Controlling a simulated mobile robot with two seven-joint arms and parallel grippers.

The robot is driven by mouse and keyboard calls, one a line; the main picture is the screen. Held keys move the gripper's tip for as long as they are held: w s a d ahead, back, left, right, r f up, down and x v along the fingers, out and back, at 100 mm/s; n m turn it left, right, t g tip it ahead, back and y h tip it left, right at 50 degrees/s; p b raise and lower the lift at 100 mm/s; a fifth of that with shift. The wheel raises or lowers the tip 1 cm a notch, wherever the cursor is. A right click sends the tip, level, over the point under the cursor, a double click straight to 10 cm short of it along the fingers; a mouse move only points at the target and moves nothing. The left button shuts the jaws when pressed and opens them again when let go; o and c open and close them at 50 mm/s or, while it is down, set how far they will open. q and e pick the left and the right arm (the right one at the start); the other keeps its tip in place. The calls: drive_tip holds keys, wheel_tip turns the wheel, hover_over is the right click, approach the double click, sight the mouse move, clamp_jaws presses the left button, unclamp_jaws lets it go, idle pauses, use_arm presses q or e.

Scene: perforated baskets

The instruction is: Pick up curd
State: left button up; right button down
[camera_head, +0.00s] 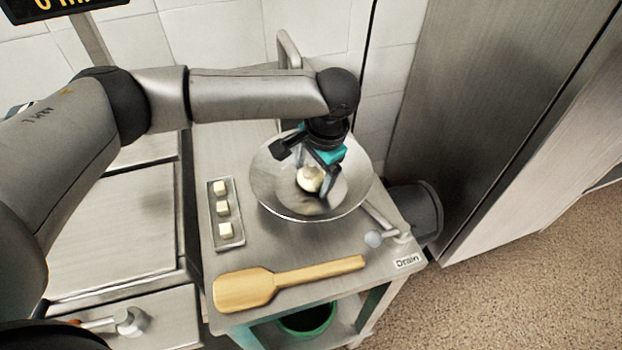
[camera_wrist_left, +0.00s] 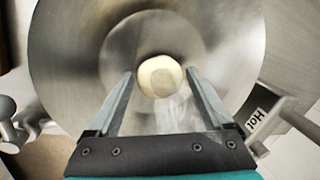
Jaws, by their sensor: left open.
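The curd (camera_head: 310,178) is a pale, round lump inside a wide metal bowl (camera_head: 275,200). My left gripper (camera_head: 318,190) reaches down into the bowl from above, and its fingers are beside the curd in the head view. In the left wrist view, the curd (camera_wrist_left: 160,76) appears just beyond and between the two open fingertips of the left gripper (camera_wrist_left: 160,75). I cannot tell whether either finger touches it. The bowl (camera_wrist_left: 70,60) fills most of that view. My right gripper is not in view.
A narrow tray (camera_head: 239,240) with three pale cubes lies left of the bowl. A wooden paddle (camera_head: 245,289) lies along the front of the metal table. A tall metal cabinet (camera_head: 470,100) stands to the right.

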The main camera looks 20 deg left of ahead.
use_arm(q)
drive_tip(key=shift+c, duration=0.2)
drive_tip(key=c, duration=1.1)
drive_tip(key=shift+r, duration=0.15)
